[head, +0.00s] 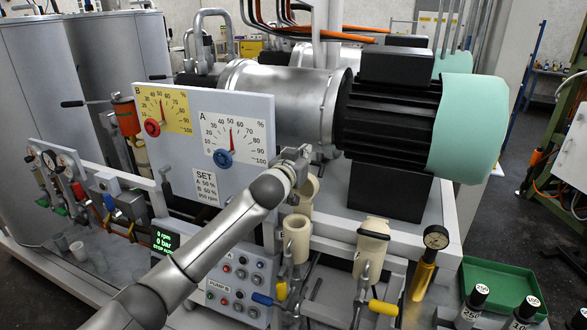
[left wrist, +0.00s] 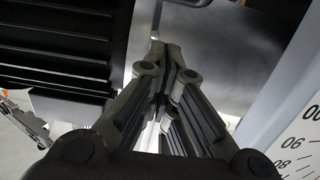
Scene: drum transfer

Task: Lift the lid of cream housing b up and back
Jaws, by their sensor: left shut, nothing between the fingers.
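Two cream housings stand at the front of the skid in the head view: one left of centre (head: 297,240) and one to its right (head: 371,246). I cannot read which is b. Another cream piece (head: 308,186) shows just above and behind the left housing, below my gripper; I cannot tell whether it is a raised lid. My left gripper (head: 304,153) is shut and empty, above the left housing and beside the dial board. In the left wrist view its fingers (left wrist: 172,55) are together, in front of the grey metal cylinder. No cream housing is clear there. My right gripper is not in view.
The white dial board (head: 240,115) stands left of my gripper. The dark motor (head: 390,120) with its mint end cover (head: 470,128) is on the right.

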